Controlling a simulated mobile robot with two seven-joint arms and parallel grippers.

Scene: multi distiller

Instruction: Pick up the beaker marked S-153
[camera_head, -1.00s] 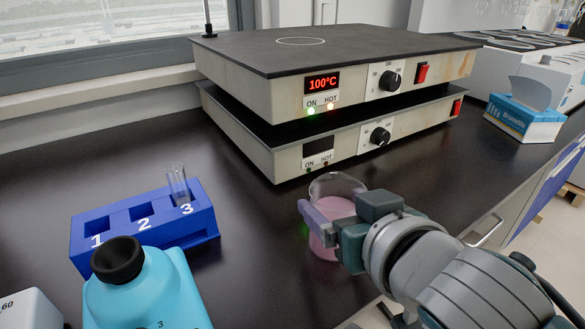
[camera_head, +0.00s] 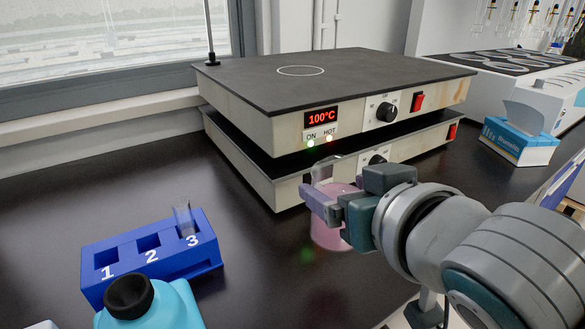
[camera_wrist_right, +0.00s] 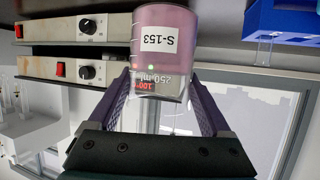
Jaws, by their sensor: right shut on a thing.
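The beaker (camera_head: 327,236) is clear glass with pink liquid in it. It stands about upright in the head view, in front of the stacked hot plates. In the right wrist view the beaker (camera_wrist_right: 172,60) shows upside down, with a white label reading S-153 and a 250 ml mark. My right gripper (camera_head: 338,203) is shut on the beaker, one finger on each side of it. In the head view the gripper hides part of its middle. The beaker appears held above the dark bench. My left gripper is not in view.
Two stacked hot plates (camera_head: 255,125) stand close behind the beaker; the upper display reads 100°C. A blue numbered rack (camera_head: 128,282) with a glass tube (camera_head: 184,219) in slot 3 and a cyan bottle (camera_head: 160,308) are at left. A tissue box (camera_head: 518,143) stands at right.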

